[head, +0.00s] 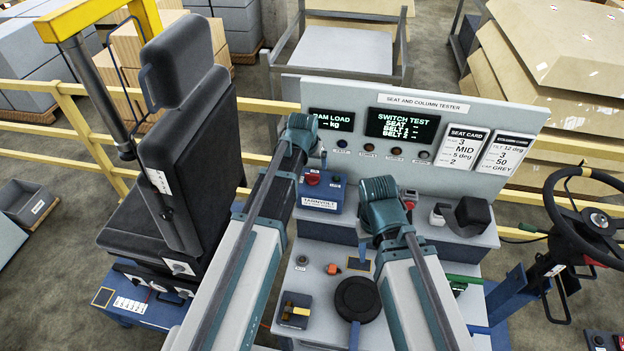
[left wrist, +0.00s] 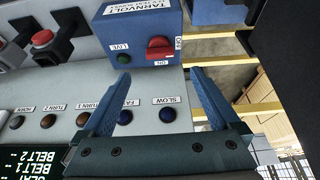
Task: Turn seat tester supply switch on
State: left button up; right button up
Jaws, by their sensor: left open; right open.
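The seat tester supply is a blue box (head: 322,197) labelled TARNVOLT on the bench, below the tester panel. Its red switch (head: 313,179) sits on the box beside a green lamp; in the left wrist view the switch (left wrist: 159,48) lies between ON and another label, with the lamp (left wrist: 123,56) marked LIVE and looking dark. My left gripper (left wrist: 160,76) is open and empty, its fingertips either side of the switch and apart from it.
The tester panel (head: 470,106) stands behind, with several buttons, two screens and two cards. A red button (left wrist: 43,40) is beside the box. A black seat (head: 185,150) stands left, a steering wheel (head: 590,220) right. Small parts lie on the bench front.

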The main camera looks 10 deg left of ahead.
aim_at(312, 174)
pick_arm(q)
jog(key=b+x, duration=0.7)
jog(key=x, duration=0.2)
jog(key=shift+r, duration=0.1)
jog(key=c, duration=1.4)
